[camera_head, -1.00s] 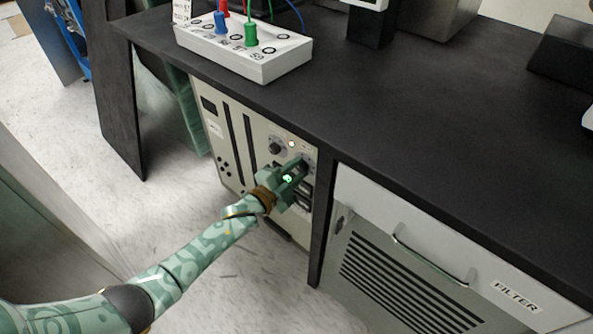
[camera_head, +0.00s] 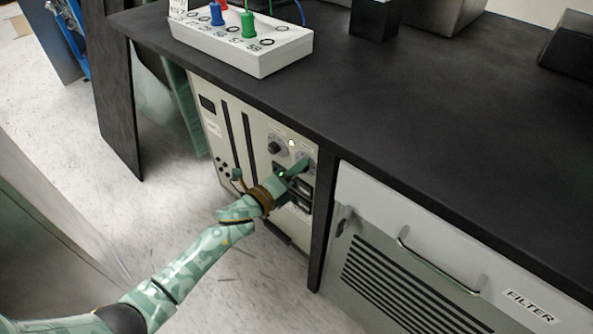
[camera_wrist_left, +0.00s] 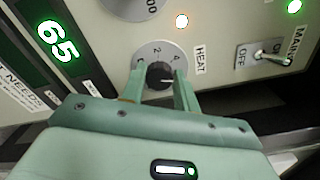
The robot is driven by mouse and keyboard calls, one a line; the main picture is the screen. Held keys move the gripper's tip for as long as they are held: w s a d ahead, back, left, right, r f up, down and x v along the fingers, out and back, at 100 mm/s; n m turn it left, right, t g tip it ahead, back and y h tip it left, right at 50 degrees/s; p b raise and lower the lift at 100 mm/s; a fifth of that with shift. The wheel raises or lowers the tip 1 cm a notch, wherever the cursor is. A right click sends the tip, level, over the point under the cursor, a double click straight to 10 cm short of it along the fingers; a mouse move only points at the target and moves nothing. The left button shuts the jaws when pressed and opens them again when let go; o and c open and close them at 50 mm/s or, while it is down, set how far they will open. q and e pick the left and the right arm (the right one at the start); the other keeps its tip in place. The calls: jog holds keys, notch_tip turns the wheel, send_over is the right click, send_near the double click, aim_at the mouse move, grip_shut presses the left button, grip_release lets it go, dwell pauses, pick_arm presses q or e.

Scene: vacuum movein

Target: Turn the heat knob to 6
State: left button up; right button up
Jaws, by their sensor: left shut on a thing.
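The heat knob (camera_wrist_left: 159,75) is a small dark round knob on a pale dial printed with numbers, and a 2 and a 4 are readable. A HEAT label stands beside it. My left gripper (camera_wrist_left: 158,79) is shut on the knob, with one green finger on each side. A light mark shows on the knob face, but I cannot tell which number it points to. In the head view my left gripper (camera_head: 299,167) reaches the upper right of the cream panel (camera_head: 230,152) and mostly hides the knob. My right gripper is not in view.
A second dark knob (camera_head: 275,147) sits left of the heat knob. A toggle switch (camera_wrist_left: 265,55) marked OFF is to the right in the wrist view. The black countertop (camera_head: 420,130) overhangs the panel, and a FILTER drawer (camera_head: 440,255) is at the right.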

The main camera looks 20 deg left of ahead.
pick_arm(q)
jog(key=shift+s+f+m, duration=0.1)
jog(key=shift+f+m, duration=0.1)
jog(key=shift+m, duration=0.8)
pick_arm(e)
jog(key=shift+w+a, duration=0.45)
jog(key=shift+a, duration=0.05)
pick_arm(q)
jog(key=o, duration=1)
jog(key=shift+c, duration=0.2)
jog(key=shift+r, duration=0.1)
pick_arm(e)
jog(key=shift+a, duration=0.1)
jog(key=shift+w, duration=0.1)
pick_arm(q)
jog(key=p+v, duration=0.4)
jog(key=v, duration=1.2)
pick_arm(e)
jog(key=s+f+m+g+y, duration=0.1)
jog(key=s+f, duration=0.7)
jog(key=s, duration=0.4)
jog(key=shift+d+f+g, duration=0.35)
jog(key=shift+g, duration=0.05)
